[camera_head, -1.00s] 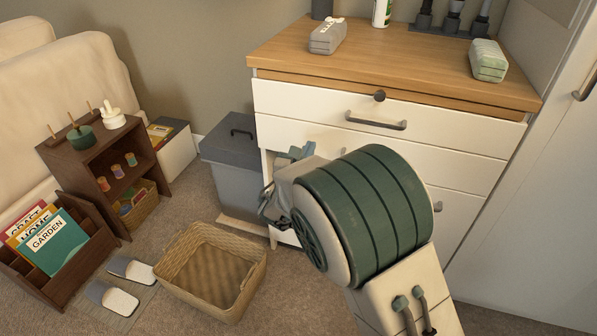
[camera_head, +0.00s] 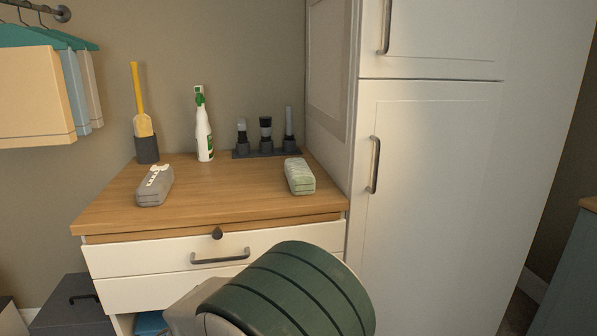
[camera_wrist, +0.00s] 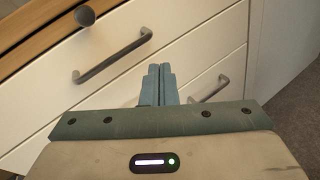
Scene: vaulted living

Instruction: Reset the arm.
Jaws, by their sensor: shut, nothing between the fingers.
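My gripper (camera_wrist: 158,82) shows in the wrist view with its two blue-grey fingers together and nothing between them. It points at the white drawer fronts of the dresser (camera_wrist: 116,72); I cannot tell the exact gap to them. In the head view my arm, with its green ribbed joint, rises at the bottom in front of the dresser's drawers (camera_head: 150,258). The gripper's fingers are hidden or out of frame in the head view.
On the dresser's wooden top (camera_head: 225,205) stand a grey case (camera_head: 155,187), a green case (camera_head: 299,176), a spray bottle (camera_head: 204,135), a brush in a holder (camera_head: 146,148) and a rack (camera_head: 266,150). A tall white cabinet (camera_head: 430,190) stands right. A grey bin (camera_head: 65,310) is at lower left.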

